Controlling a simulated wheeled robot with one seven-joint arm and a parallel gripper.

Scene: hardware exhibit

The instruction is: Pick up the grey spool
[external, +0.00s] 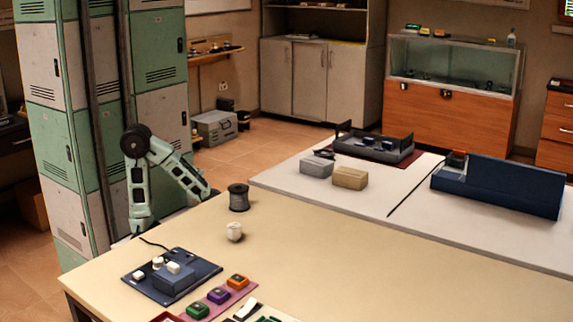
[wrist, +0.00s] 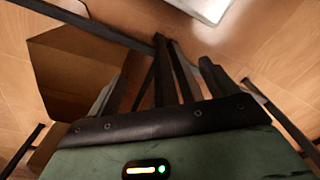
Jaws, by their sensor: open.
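The grey spool (external: 238,197) stands upright near the far left edge of the beige table in the external view. My arm stands beyond that table edge, to the left of the spool, and its forearm slopes down to the right, towards the edge. My gripper (wrist: 164,72) shows in the wrist view with its fingers apart and nothing between them. The spool is not visible in the wrist view. In the external view the gripper cannot be made out clearly.
A dark blue tray (external: 140,280) with small parts lies at the table's front left. Green lockers (external: 158,60) rise behind my arm. A cardboard box (wrist: 75,65) lies below in the wrist view.

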